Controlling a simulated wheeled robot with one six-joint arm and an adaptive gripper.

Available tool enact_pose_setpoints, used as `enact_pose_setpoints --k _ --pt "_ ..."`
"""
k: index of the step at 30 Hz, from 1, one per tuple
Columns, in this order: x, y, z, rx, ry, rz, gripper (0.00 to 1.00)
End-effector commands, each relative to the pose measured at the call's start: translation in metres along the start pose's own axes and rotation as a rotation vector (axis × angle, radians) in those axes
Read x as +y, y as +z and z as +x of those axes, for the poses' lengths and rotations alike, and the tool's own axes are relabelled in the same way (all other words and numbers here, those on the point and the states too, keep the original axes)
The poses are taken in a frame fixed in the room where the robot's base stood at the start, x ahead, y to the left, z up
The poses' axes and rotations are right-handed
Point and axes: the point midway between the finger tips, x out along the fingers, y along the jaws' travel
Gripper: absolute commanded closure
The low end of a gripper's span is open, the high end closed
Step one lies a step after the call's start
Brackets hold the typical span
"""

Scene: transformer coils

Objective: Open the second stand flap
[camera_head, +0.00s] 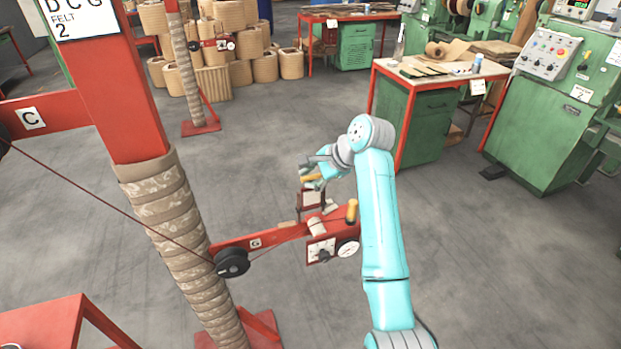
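The near stand is a red post (115,85) with a sign reading "FELT 2" and a patterned wrapping around its lower part. A red arm marked G (275,238) reaches right from the post. At its end are a dial gauge (348,248), a white square plate and an upright yellow handle (352,210). Behind these, a small dark red framed piece (312,198) stands up, probably the flap, with a second yellow handle (311,178) just above it. My gripper (314,174) is at this yellow handle. Its fingers are too small and partly hidden to tell whether they grip it.
A black pulley (232,262) carries a dark red cord across the post. A red-framed workbench (440,72) with green cabinets and a green machine (560,110) stand at the right. Another stand (184,80) and coil rolls are behind. Grey floor between is clear.

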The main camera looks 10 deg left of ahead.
Motion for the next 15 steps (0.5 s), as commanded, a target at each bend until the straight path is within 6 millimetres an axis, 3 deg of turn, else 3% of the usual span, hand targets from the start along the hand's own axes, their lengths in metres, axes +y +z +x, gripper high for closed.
enact_pose_setpoints --k 7,15 --pt "-0.001 -0.001 -0.015 0.001 -0.004 -0.001 0.61" --pt "-0.001 -0.001 -0.066 0.002 -0.004 -0.001 0.61"
